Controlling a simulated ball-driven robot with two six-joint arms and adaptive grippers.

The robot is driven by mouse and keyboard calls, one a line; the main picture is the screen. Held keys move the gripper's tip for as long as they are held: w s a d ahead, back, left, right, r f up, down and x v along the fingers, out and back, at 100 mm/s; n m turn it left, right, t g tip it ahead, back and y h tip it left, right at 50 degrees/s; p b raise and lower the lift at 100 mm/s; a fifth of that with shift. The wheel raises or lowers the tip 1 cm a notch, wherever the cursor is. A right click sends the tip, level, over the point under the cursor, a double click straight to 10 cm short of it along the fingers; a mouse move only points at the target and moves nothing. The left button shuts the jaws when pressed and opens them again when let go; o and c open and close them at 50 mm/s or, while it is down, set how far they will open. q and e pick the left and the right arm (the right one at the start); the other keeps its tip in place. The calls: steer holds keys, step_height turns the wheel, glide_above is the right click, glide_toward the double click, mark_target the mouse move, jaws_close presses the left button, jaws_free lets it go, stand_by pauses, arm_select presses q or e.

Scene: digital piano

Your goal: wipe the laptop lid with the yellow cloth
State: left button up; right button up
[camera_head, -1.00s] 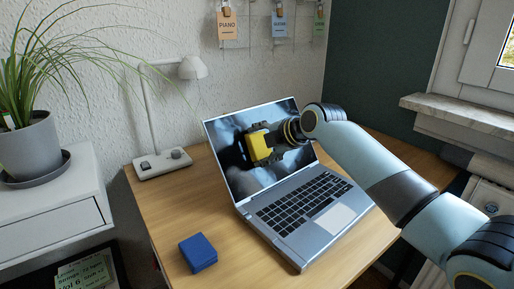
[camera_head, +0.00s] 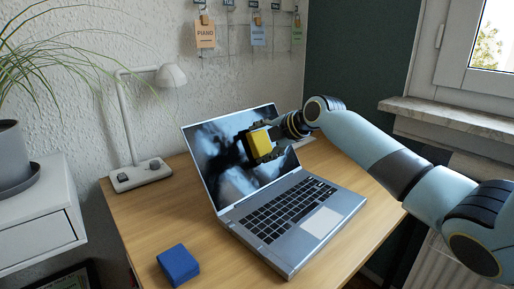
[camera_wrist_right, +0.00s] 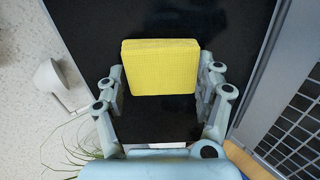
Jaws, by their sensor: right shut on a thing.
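The yellow cloth (camera_head: 260,141) is a small, thick square pad held by my right gripper (camera_head: 264,146). In the right wrist view the yellow cloth (camera_wrist_right: 160,66) sits between the two fingers of the right gripper (camera_wrist_right: 161,80), which are shut on its sides. The laptop (camera_head: 285,228) stands open on the desk, its lid (camera_head: 222,182) raised with the dark, reflective screen side facing me. The cloth is in front of the right half of that screen; whether it touches is unclear. The gripper and cloth hide part of the screen. My left gripper is not in view.
A blue block (camera_head: 178,265) lies on the wooden desk (camera_head: 150,218) left of the laptop. A white lamp (camera_head: 140,177) stands at the back left, against the wall. A white cabinet (camera_head: 35,215) with a potted plant is at the far left. The desk's left front is mostly clear.

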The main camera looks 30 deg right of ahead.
mark_target(231, 155)
steer(key=shift+w+d+f+b, duration=0.15)
steer(key=shift+d+b, duration=0.2)
steer(key=shift+d, duration=0.35)
steer(key=shift+w+d+r+b, duration=0.1)
steer(key=shift+d+b, duration=0.25)
steer(key=shift+d, duration=0.3)
steer(key=shift+a, duration=0.5)
steer(key=shift+s+a+p, duration=0.2)
steer(key=shift+a+p, duration=0.15)
steer(key=shift+a, duration=0.4)
steer(key=shift+s+a+p, duration=0.15)
steer(key=shift+a+p, duration=0.2)
steer(key=shift+a, duration=0.35)
steer(key=shift+s+a+p, duration=0.2)
steer(key=shift+a+p, duration=0.4)
steer(key=shift+a, duration=0.4)
steer(key=shift+s+a+p, duration=0.2)
steer(key=shift+a+p, duration=0.2)
steer(key=shift+a, duration=0.45)
steer(key=shift+s+a+p, duration=0.25)
steer(key=shift+a+p, duration=0.1)
steer(key=shift+a, duration=0.55)
steer(key=shift+s+a+p, duration=0.2)
steer(key=shift+a+p, duration=0.2)
steer(key=shift+a, duration=0.45)
